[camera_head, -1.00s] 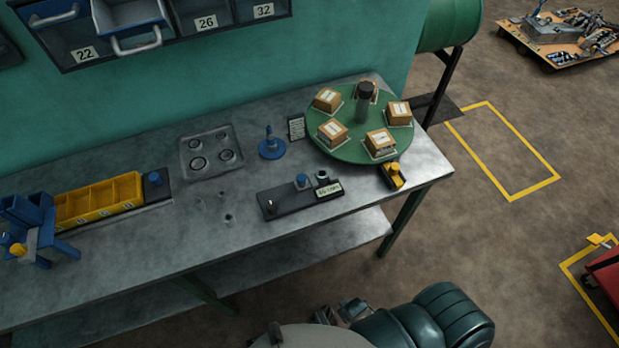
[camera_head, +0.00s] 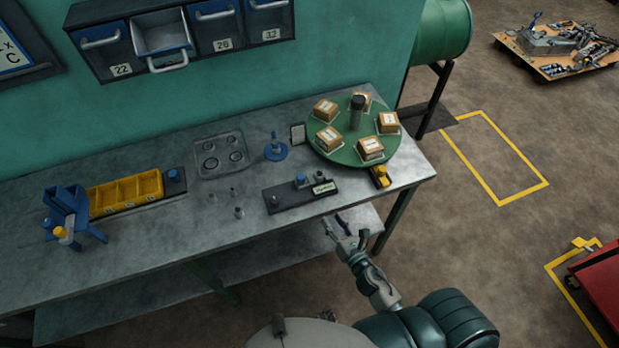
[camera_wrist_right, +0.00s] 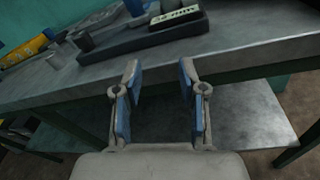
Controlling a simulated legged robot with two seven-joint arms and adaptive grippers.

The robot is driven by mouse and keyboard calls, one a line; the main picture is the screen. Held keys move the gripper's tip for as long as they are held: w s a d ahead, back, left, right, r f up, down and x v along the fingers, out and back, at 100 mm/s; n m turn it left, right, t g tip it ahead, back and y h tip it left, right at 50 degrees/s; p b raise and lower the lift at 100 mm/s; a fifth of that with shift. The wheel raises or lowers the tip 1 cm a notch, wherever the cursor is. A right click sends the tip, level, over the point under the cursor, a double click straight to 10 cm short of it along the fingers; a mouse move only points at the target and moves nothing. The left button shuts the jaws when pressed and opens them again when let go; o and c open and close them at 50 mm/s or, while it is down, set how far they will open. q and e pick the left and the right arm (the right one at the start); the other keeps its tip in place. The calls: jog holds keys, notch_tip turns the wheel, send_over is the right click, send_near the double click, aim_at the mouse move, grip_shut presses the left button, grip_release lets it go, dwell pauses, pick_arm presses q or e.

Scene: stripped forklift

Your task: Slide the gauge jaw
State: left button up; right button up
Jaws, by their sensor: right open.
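The gauge (camera_head: 299,193) is a dark flat base near the front edge of the workbench, with a small blue-topped block, likely its jaw (camera_head: 302,179), and a pale label at its right end. My right gripper (camera_head: 340,222) is open and empty, just off the bench's front edge, below and right of the gauge. In the right wrist view its blue-padded fingers (camera_wrist_right: 160,85) are apart. My left gripper is not in view.
The green turntable (camera_head: 336,153) with several boxes stands behind the gauge. A yellow-and-black piece (camera_head: 380,176) lies at the bench's right. A blue stand (camera_head: 275,149), a yellow bin tray (camera_head: 126,193) and a blue fixture (camera_head: 70,217) are further left. Bare bench (camera_head: 190,240) lies left of the gauge.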

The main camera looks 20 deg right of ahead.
notch_tip(320, 180, up, 5)
jog(key=a+n+y, duration=0.2)
jog(key=n, duration=0.2)
jog(key=p, duration=0.3)
send_near(303, 181)
jog(key=w, duration=0.3)
jog(key=shift+w+a+f+t, duration=0.2)
jog(key=shift+w+t, duration=0.05)
jog(key=shift+t, duration=0.15)
jog(key=x, duration=0.8)
jog(key=shift+a+f+p, duration=0.25)
jog(key=shift+a+p, duration=0.1)
jog(key=shift+a, duration=0.05)
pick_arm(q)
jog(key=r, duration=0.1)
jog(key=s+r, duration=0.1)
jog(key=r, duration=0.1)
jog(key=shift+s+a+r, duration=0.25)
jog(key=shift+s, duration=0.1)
pick_arm(e)
jog(key=shift+d, duration=0.1)
jog(key=shift+d, duration=0.1)
jog(key=shift+d, duration=0.1)
jog(key=shift+c, duration=0.6)
grip_shut()
